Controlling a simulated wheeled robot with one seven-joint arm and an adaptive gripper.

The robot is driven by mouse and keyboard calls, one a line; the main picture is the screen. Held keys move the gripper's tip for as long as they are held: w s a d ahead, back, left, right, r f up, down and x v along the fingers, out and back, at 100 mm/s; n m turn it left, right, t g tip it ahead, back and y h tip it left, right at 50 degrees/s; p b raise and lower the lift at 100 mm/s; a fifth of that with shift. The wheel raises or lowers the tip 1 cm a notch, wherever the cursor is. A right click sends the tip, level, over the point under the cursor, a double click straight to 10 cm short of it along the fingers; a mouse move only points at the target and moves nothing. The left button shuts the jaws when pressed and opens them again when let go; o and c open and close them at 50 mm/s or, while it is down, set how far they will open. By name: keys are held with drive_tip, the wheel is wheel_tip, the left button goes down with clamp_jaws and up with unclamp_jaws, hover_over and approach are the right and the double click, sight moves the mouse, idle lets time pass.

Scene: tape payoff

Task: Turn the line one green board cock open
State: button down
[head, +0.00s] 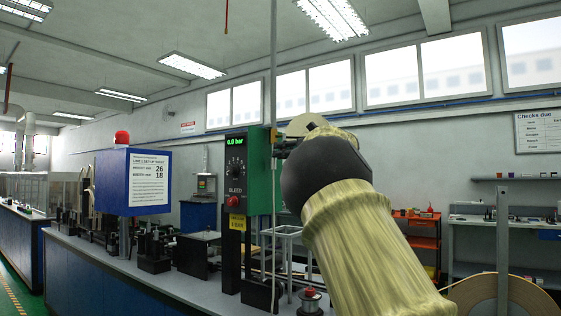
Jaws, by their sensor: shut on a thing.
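The green board (261,178) stands upright on the bench, with a dark front panel. Its display (236,141) reads 0.0 bar, above a black dial (236,172) and a red button (234,201) under the word BLEED. My arm, in a yellowish sleeve with a dark wrist, reaches up from the lower right to the board's right side. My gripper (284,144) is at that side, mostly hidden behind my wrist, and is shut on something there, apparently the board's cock. The cock's shape and handle angle are hidden.
A blue box (113,182) with a line 1 set-up sheet and a red lamp stands left of the board. Small fixtures crowd the bench (90,250). A thin post rises behind the board. A large tan reel (478,300) is at lower right.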

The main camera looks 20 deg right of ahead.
drive_tip(key=shift+w+d+f+n+b, duration=0.15)
drive_tip(key=shift+d+n+b, duration=0.1)
drive_tip(key=shift+n+b, duration=0.25)
drive_tip(key=shift+w+d+f+n+b, duration=0.15)
drive_tip(key=shift+d+n+b, duration=0.15)
drive_tip(key=shift+n, duration=0.3)
drive_tip(key=shift+r, duration=0.1)
drive_tip(key=c, duration=1.4)
unclamp_jaws()
drive_tip(key=shift+d, duration=0.1)
drive_tip(key=shift+r, duration=0.1)
drive_tip(key=v, duration=1.2)
